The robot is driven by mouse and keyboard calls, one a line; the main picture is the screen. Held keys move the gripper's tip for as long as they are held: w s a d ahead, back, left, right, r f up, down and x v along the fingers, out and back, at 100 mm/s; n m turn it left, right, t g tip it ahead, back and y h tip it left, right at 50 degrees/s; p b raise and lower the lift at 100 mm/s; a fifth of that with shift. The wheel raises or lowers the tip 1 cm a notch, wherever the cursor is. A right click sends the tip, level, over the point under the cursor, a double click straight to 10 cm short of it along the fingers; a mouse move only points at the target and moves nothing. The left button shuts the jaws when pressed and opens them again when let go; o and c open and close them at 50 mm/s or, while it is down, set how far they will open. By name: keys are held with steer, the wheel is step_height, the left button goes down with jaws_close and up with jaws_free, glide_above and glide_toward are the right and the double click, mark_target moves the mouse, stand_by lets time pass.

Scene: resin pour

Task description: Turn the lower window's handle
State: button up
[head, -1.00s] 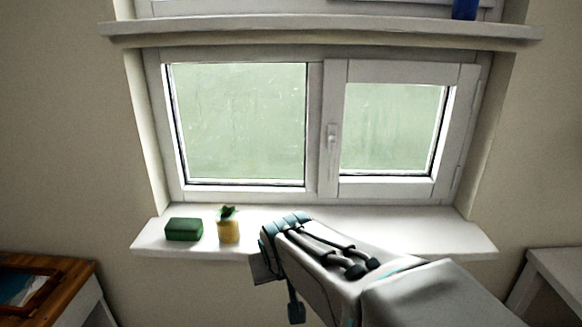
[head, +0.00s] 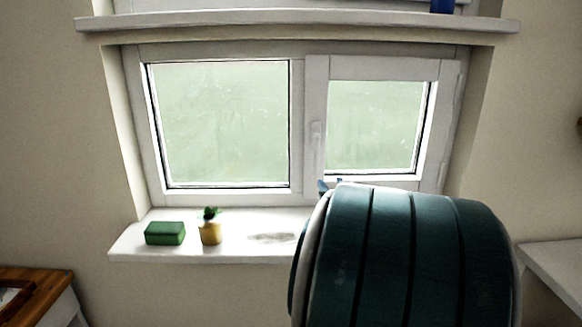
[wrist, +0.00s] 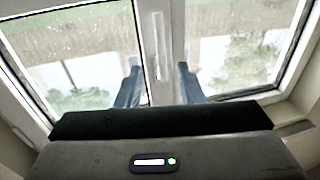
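The lower window (head: 307,100) fills the middle of the head view, with a fixed pane at left and a sash at right. Its white handle (head: 316,142) hangs down on the left stile of the right sash. In the wrist view the handle (wrist: 160,45) stands upright ahead of my gripper (wrist: 158,84). The two blue fingers are apart, one on each side of the handle's line, with nothing between them that I can see. In the head view my arm hides most of the gripper; only a bit of blue fingertip shows below the handle.
A green block (head: 165,233) and a small yellow pot with a plant (head: 210,232) stand on the sill (head: 240,250) at left. A higher ledge (head: 300,19) carries a blue object (head: 443,6). A wooden-topped surface (head: 35,282) is at lower left, a pale one (head: 555,265) at right.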

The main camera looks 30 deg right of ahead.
mark_target(317, 166)
steer(key=p+x, duration=0.1)
steer(key=x, duration=1.2)
jaws_close()
